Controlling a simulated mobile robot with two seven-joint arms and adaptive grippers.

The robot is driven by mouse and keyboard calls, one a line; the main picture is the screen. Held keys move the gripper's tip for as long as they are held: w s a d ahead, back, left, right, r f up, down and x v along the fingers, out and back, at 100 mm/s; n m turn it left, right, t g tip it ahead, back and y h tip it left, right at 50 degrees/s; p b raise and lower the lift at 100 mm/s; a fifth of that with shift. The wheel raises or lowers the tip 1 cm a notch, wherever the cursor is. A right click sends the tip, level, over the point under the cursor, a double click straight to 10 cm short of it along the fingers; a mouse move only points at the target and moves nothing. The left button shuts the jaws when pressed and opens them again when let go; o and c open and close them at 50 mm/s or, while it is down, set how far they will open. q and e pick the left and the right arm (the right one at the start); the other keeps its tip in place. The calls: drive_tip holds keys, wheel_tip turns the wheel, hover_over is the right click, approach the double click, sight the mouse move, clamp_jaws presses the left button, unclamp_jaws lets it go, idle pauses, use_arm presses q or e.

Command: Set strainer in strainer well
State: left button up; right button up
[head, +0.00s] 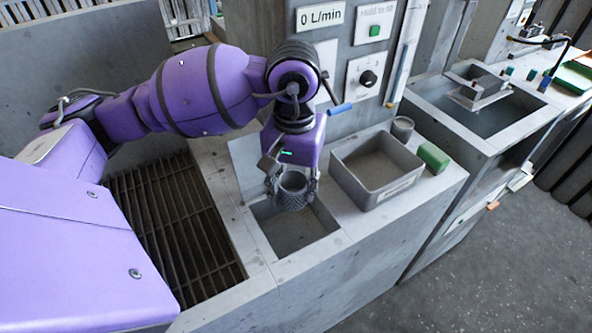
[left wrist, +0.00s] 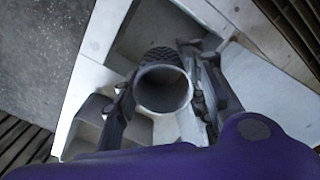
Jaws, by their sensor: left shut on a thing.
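The strainer (head: 292,188) is a grey, open-topped cylinder with a mesh wall. My left gripper (head: 291,190) is shut on it, with one finger on each side, and holds it upright over the strainer well (head: 290,236), a square recess in the grey counter. In the left wrist view the strainer (left wrist: 163,88) sits between the two fingers of the gripper (left wrist: 163,95), its round mouth facing the camera. Part of the well (left wrist: 135,45) shows beyond it. How far the strainer's bottom is above the well floor I cannot tell. My right gripper is not in view.
A grey bin (head: 378,170) stands right of the well, with a small grey cup (head: 402,128) and a green block (head: 433,157) beside it. A dark slatted grate (head: 170,215) lies left. A control panel (head: 365,75) rises behind. A second basin (head: 480,115) is at right.

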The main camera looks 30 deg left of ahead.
use_arm(q)
drive_tip(key=shift+f, duration=0.3)
drive_tip(key=shift+s+d+f+b, duration=0.2)
drive_tip(key=shift+f+b, duration=0.1)
drive_tip(key=shift+f, duration=0.3)
drive_tip(key=shift+a+f, duration=0.1)
drive_tip(key=shift+f, duration=0.6)
drive_tip(key=shift+w+f+b, duration=0.1)
drive_tip(key=shift+f+b, duration=0.2)
drive_tip(key=shift+f, duration=0.05)
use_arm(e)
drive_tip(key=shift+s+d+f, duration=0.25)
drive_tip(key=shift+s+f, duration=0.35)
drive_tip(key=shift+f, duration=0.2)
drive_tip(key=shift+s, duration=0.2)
use_arm(q)
drive_tip(key=shift+b, duration=0.35)
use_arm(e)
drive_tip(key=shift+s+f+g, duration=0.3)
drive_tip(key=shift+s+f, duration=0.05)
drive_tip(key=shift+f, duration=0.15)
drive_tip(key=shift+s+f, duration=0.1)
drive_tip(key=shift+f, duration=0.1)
